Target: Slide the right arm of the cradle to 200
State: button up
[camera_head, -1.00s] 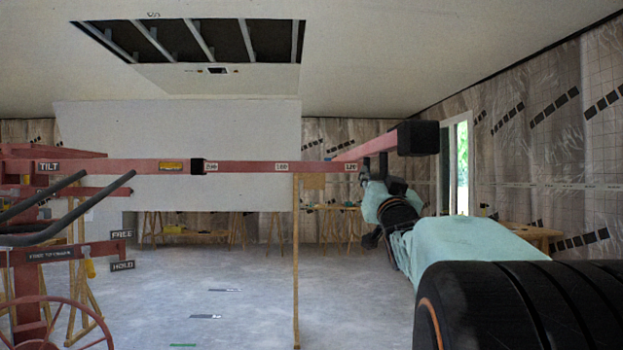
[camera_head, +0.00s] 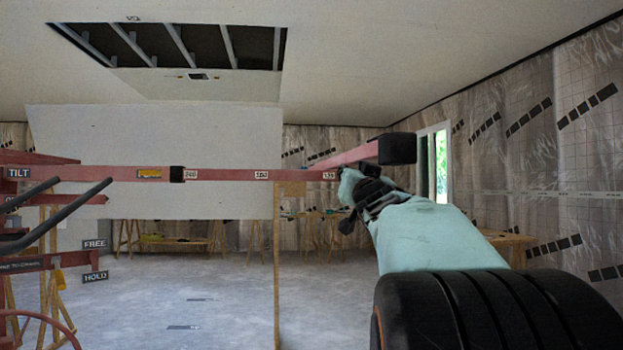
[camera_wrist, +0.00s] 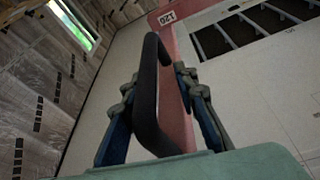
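The cradle's red rail (camera_head: 225,174) runs across the head view with labels 200 (camera_head: 190,174), 160 and 120 (camera_head: 329,175). The red right arm (camera_head: 350,156) of the cradle meets the rail near 120 and points toward me, ending in a black cap (camera_head: 397,148). My gripper (camera_head: 348,180) is below this arm, by the 120 label. In the wrist view a black handle (camera_wrist: 147,95) on the red arm (camera_wrist: 172,75) stands between my two fingers (camera_wrist: 155,85). The fingers look apart, with gaps beside the handle.
A large white panel (camera_head: 150,135) stands behind the rail, below a dark ceiling opening (camera_head: 170,45). The cradle's dark handlebars (camera_head: 55,215) and FREE/HOLD signs (camera_head: 95,260) are at left. A wooden post (camera_head: 277,270) stands under the rail. The middle floor is clear.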

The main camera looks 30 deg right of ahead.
jog(key=shift+t, duration=0.8)
jog(key=s+r, duration=0.1)
jog(key=r, duration=0.4)
jog(key=s+r, duration=0.1)
jog(key=r, duration=0.1)
jog(key=shift+s+a+r, duration=0.3)
jog(key=shift+a+r, duration=0.05)
jog(key=shift+a, duration=0.05)
jog(key=shift+g, duration=0.7)
jog(key=f, duration=0.2)
jog(key=w+f, duration=0.1)
jog(key=f, duration=0.1)
jog(key=d+f, duration=0.1)
jog(key=f, duration=0.1)
jog(key=shift+w+f, duration=0.1)
jog(key=shift+w, duration=0.05)
jog(key=shift+s+a+f+b, duration=0.25)
jog(key=shift+s+f+b, duration=0.1)
jog(key=shift+b, duration=0.1)
jog(key=shift+f+b+v, duration=0.1)
jog(key=shift+b+v, duration=0.5)
jog(key=shift+v, duration=0.35)
jog(key=shift+f+b+v, duration=0.15)
jog(key=shift+b+v, duration=0.4)
jog(key=shift+v, duration=0.35)
jog(key=b+v, duration=0.1)
jog(key=v, duration=0.6)
jog(key=shift+s+a+f+b, duration=0.15)
jog(key=shift+f+b, duration=0.25)
jog(key=shift+f, duration=0.1)
